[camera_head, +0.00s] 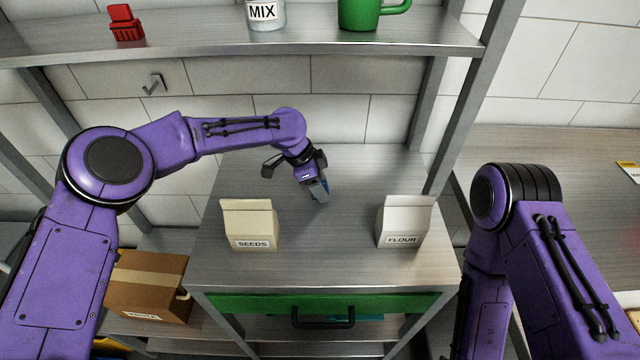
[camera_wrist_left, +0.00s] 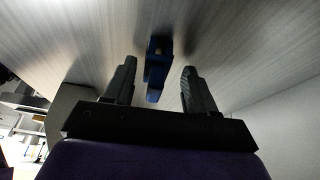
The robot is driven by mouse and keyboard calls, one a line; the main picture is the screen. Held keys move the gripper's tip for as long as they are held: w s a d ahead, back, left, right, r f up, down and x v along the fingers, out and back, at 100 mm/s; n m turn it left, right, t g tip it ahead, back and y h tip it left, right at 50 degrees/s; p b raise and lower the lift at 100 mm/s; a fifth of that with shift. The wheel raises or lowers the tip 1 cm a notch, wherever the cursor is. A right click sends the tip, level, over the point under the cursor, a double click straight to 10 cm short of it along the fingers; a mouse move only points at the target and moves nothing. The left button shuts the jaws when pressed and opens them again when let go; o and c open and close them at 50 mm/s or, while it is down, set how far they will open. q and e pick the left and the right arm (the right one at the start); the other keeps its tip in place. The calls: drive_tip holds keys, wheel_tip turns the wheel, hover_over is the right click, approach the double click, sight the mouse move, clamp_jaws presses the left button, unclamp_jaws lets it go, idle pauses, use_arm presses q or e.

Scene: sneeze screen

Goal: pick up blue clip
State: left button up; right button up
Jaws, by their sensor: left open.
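The blue clip (camera_wrist_left: 156,70) lies on the metal tabletop. In the left wrist view it is between and a little beyond the two fingertips of my left gripper (camera_wrist_left: 158,70), with a gap on each side. In the head view my left gripper (camera_head: 320,190) reaches down to the tabletop behind the two cartons, and a bit of the blue clip (camera_head: 324,187) shows at its fingers. The left gripper is open and empty. My right arm stands at the right of the head view; its gripper is out of the picture.
A SEEDS carton (camera_head: 250,226) and a FLOUR carton (camera_head: 404,222) stand on the metal table (camera_head: 330,262). A green drawer (camera_head: 250,303) is below. A shelf above holds a red clip (camera_head: 126,23), a MIX tin (camera_head: 266,14) and a green mug (camera_head: 360,14). A cardboard box (camera_head: 148,285) sits lower left.

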use_arm(q)
drive_tip(key=shift+s, duration=0.3)
drive_tip(key=shift+r, duration=0.1)
drive_tip(key=shift+c, duration=1.3)
clamp_jaws()
drive_tip(key=shift+w+r, duration=0.1)
drive_tip(key=shift+r, duration=0.35)
drive_tip(key=s+a+r+b, duration=0.3)
drive_tip(key=s+r+b, duration=0.2)
drive_tip(key=s+r, duration=0.7)
drive_tip(key=shift+s+b, duration=0.3)
drive_tip(key=shift+s, duration=0.6)
